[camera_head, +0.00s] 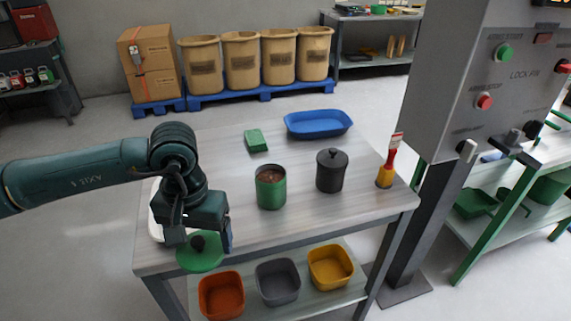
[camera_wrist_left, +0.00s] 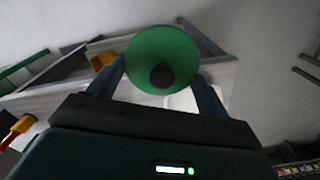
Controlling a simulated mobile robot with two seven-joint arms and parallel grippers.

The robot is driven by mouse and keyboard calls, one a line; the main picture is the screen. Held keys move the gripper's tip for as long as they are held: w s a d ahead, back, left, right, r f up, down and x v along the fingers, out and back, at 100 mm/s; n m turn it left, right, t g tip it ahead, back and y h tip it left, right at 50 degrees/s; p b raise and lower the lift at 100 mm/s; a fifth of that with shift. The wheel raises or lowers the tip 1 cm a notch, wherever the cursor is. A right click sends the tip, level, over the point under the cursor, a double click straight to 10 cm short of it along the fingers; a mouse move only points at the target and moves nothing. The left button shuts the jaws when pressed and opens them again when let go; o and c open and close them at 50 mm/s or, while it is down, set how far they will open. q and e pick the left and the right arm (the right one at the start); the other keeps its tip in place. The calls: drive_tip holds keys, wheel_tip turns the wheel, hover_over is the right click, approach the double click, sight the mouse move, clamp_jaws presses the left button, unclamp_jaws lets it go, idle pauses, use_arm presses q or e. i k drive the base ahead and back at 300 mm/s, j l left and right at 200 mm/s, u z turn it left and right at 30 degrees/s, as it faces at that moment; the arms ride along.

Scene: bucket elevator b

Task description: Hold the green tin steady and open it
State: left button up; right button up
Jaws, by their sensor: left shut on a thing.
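The green tin (camera_head: 271,190) stands upright and open on the table, with brown contents showing inside. Its green lid (camera_head: 201,256) with a black knob is apart from it, in my left gripper (camera_head: 203,238) near the table's front left edge. In the left wrist view, the lid (camera_wrist_left: 150,52) sits between the two fingers of my left gripper (camera_wrist_left: 161,82), which is shut on it. My right gripper is in neither view, and nothing holds the tin.
On the table (camera_head: 225,157) are a dark lidded pot (camera_head: 331,172), a blue tray (camera_head: 318,123), a green block (camera_head: 255,140) and a yellow holder (camera_head: 385,177) with a red-handled tool. A white tray (camera_head: 155,222) is partly hidden behind my left gripper. Orange, grey and yellow bins stand on the lower shelf.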

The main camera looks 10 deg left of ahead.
sight(270, 180)
drive_tip(key=j+z, duration=0.2)
drive_tip(key=z, duration=1.05)
drive_tip(key=k+j, duration=0.6)
drive_tip(key=i+j, duration=0.15)
drive_tip(key=i, duration=0.25)
drive_tip(key=i+j, duration=0.1)
drive_tip(key=i, duration=0.35)
